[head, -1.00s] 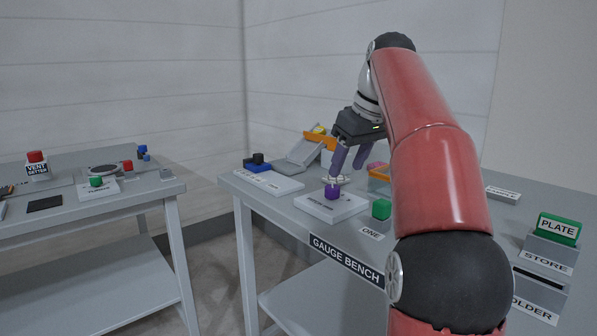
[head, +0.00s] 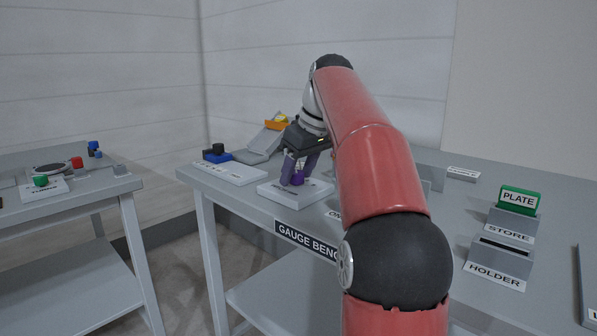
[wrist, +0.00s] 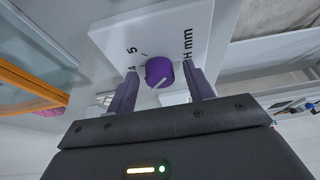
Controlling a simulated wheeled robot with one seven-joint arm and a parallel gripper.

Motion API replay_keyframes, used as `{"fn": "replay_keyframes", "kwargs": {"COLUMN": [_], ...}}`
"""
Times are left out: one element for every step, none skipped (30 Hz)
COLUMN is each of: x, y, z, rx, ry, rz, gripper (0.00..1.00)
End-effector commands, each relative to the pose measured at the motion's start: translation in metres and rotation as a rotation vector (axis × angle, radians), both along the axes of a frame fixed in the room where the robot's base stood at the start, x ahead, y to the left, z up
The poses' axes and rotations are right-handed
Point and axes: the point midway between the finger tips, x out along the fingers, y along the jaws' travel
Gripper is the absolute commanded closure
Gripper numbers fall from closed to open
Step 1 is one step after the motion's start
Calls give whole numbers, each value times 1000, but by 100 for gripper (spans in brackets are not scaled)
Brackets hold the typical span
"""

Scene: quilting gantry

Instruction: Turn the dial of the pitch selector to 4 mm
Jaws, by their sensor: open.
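The pitch selector is a white plate (head: 285,199) near the front edge of the gauge bench, with a purple dial (wrist: 159,72) on it. In the wrist view a pale pointer line on the dial slants toward the lower left of the dial. The printed marks 5, 4 and "H mm" show on the plate; other marks are hidden. My gripper (wrist: 160,85) is open, one finger on each side of the dial; I cannot tell whether either touches it. In the head view the dial (head: 299,178) is partly behind my gripper (head: 299,172).
To the left stand a white plate (head: 230,173) and a blue block with a black knob (head: 217,152). An orange-fronted bin (head: 276,123) is behind. A green PLATE block (head: 519,199) and HOLDER slot (head: 498,258) are at right. My arm covers the bench's middle.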

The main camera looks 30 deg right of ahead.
Motion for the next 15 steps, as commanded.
{"fn": "replay_keyframes", "kwargs": {"x": [0, 0, 0, 0, 0, 0, 0, 0, 0, 0, 0, 0, 0, 0, 0], "y": [0, 0, 0, 0, 0, 0, 0, 0, 0, 0, 0, 0, 0, 0, 0], "z": [0, 0, 0, 0, 0, 0, 0, 0, 0, 0, 0, 0, 0, 0, 1], "rx": [0, 0, 0, 0, 0, 0, 0, 0, 0, 0, 0, 0, 0, 0, 0], "ry": [0, 0, 0, 0, 0, 0, 0, 0, 0, 0, 0, 0, 0, 0, 0], "rz": [0, 0, 0, 0, 0, 0, 0, 0, 0, 0, 0, 0, 0, -1, -2], "gripper": [48, 48, 53, 57, 61, 66, 70, 74, 79, 83, 87, 92, 93, 93, 93]}}
